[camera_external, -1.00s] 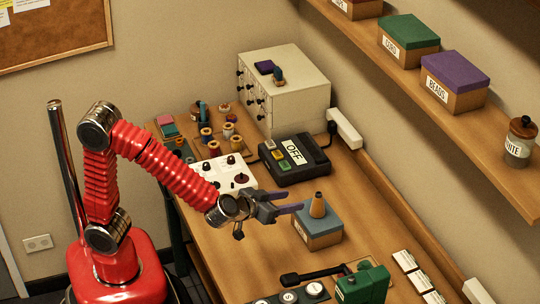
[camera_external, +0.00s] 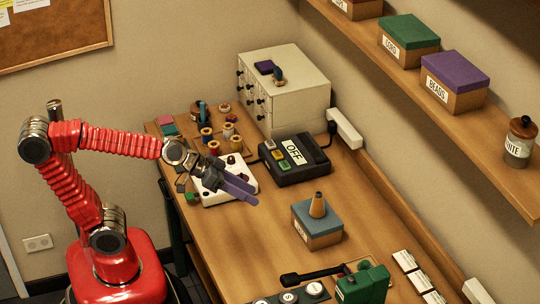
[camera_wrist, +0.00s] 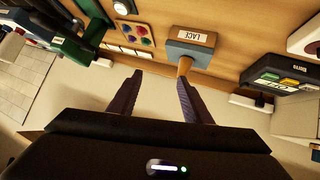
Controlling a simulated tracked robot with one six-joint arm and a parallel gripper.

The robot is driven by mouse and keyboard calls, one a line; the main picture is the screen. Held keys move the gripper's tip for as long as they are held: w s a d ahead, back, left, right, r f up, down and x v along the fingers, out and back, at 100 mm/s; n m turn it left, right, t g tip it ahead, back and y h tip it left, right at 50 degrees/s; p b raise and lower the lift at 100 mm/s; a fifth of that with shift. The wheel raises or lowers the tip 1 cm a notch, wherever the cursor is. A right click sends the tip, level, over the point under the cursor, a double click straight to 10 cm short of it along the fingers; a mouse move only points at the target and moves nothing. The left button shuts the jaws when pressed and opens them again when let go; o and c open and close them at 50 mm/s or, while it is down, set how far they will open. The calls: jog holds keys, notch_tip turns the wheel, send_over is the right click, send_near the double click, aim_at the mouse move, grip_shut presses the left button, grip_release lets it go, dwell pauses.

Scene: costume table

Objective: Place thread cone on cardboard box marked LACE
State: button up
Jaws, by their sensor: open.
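The tan thread cone (camera_external: 317,205) stands upright on the blue lid of the cardboard box (camera_external: 317,232) on the table. In the wrist view the box (camera_wrist: 190,52) shows its LACE label, and the cone (camera_wrist: 185,66) projects from its lid near my right fingertip. My gripper (camera_external: 246,192) is open and empty, left of the box and cone, above the table near the white control panel. Its two dark fingers (camera_wrist: 158,82) are spread apart in the wrist view, with nothing between them. The external view shows a clear gap between the fingers and the cone.
A black OFF switch box (camera_external: 295,160) and white drawers (camera_external: 285,90) stand behind. Thread spools (camera_external: 212,138) are at the back left. A green machine (camera_external: 363,285) is at the front. A shelf (camera_external: 400,75) with boxes runs along the right wall.

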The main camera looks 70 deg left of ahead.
jog(key=s+a+f+n+g+y, duration=0.1)
jog(key=s+a+f+g+y, duration=0.3)
jog(key=s+a, duration=0.8)
jog(key=shift+s+a+f+n, duration=0.3)
jog(key=shift+s+a+f, duration=0.05)
jog(key=shift+s+f, duration=0.55)
